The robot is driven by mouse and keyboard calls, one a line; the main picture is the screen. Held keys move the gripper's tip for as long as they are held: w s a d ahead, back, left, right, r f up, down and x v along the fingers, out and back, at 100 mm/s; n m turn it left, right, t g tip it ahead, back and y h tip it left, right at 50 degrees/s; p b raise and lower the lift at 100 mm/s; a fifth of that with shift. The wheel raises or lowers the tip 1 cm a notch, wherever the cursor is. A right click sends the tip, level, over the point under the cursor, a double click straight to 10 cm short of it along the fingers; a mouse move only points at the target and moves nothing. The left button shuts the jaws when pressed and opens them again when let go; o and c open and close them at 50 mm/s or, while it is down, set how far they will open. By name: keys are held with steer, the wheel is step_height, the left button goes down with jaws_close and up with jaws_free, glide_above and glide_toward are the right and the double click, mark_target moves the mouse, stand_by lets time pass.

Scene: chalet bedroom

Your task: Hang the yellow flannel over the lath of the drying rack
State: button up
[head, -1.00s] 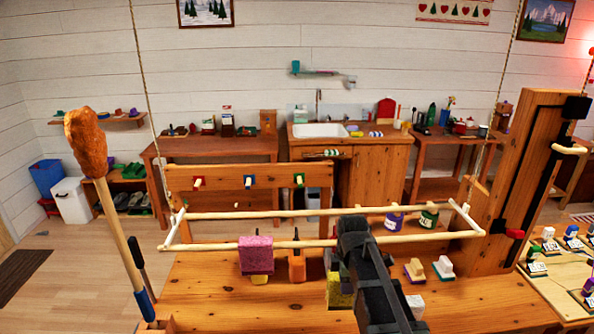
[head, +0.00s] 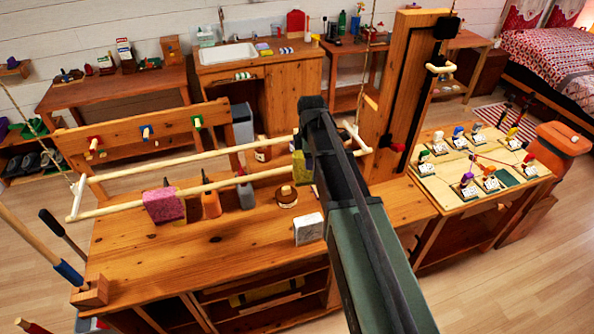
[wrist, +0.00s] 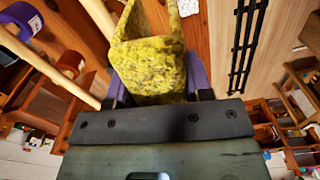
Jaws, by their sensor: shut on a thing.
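My gripper (head: 308,150) is shut on the yellow flannel (head: 299,168), near the right end of the drying rack. In the wrist view the flannel (wrist: 150,55) is folded into a U shape between my gripper's purple fingers (wrist: 155,82). The rack's front lath (head: 240,181) is a pale rod running across above the bench. In the head view the flannel overlaps the line of this lath; I cannot tell if they touch. In the wrist view pale rods (wrist: 48,66) pass to the left of the flannel, apart from it. My arm hides part of the rack's right end.
An orange bottle (head: 210,204), a grey bottle (head: 245,192) and a white box (head: 309,229) stand on the bench (head: 200,262). A wooden post (head: 405,90) rises at right.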

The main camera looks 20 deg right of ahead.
steer(key=w+d+r+n+p, duration=0.1)
steer(key=w+d+r+p, duration=0.1)
steer(key=w+d+r, duration=0.3)
steer(key=shift+w+n+p, duration=0.3)
steer(key=shift+w+p, duration=0.1)
steer(key=shift+w, duration=0.3)
glide_above(278, 170)
step_height(278, 170, down, 12)
steer(key=b, duration=1.1)
steer(key=shift+w+r+b, duration=0.15)
steer(key=shift+r+b, duration=0.1)
steer(key=shift+b, duration=0.1)
steer(key=shift+f+b, duration=0.9)
steer(key=o, duration=1)
